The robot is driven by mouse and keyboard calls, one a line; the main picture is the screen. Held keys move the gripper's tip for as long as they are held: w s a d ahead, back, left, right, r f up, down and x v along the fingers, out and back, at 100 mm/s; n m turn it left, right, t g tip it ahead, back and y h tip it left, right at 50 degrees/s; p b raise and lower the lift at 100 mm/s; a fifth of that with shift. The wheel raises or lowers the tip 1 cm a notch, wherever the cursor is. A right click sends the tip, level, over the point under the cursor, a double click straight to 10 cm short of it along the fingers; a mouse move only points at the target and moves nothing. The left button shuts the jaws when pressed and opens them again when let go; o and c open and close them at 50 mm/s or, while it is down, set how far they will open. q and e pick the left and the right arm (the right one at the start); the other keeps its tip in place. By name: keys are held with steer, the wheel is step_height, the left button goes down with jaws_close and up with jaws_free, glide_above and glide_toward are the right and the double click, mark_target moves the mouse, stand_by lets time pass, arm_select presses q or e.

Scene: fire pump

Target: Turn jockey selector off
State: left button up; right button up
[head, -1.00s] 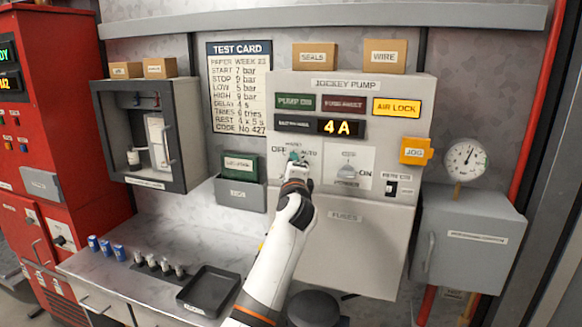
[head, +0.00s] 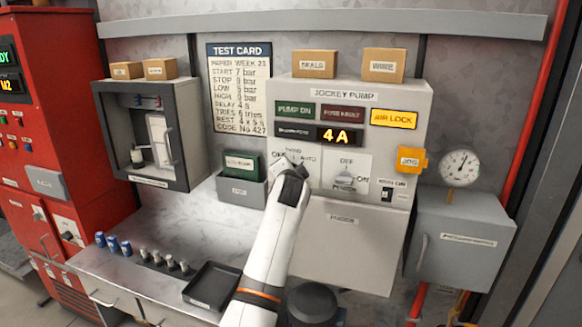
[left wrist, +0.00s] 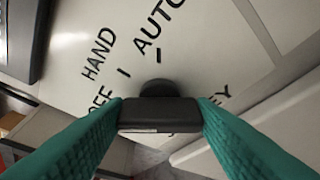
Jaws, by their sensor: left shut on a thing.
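The jockey selector is a black knob (left wrist: 158,112) on the pale panel, with HAND, AUTO and partly covered OFF lettering around it in the left wrist view. My left gripper (left wrist: 160,117) has its teal fingers on either side of the knob's bar and is shut on it. In the head view my left gripper (head: 292,168) is at the selector on the jockey pump panel (head: 345,96), and the wrist covers the knob. Which mark the knob points to cannot be told. My right gripper is in neither view.
A second knob, the power switch (head: 344,179), sits just right of my gripper. A yellow JOG box (head: 411,159) is on the panel's right edge. A green box in a grey holder (head: 241,189) is to the left. The bench below holds a black tray (head: 212,285).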

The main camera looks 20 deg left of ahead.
arm_select(q)
steer(key=shift+n+h+p, duration=0.5)
steer(key=shift+n+p, duration=0.15)
steer(key=shift+n, duration=0.15)
steer(key=shift+f, duration=0.1)
steer(key=o, duration=1)
steer(key=b+v, duration=0.1)
steer(key=v, duration=0.5)
steer(key=b+v, duration=0.2)
steer(key=v, duration=0.4)
steer(key=shift+r, duration=0.2)
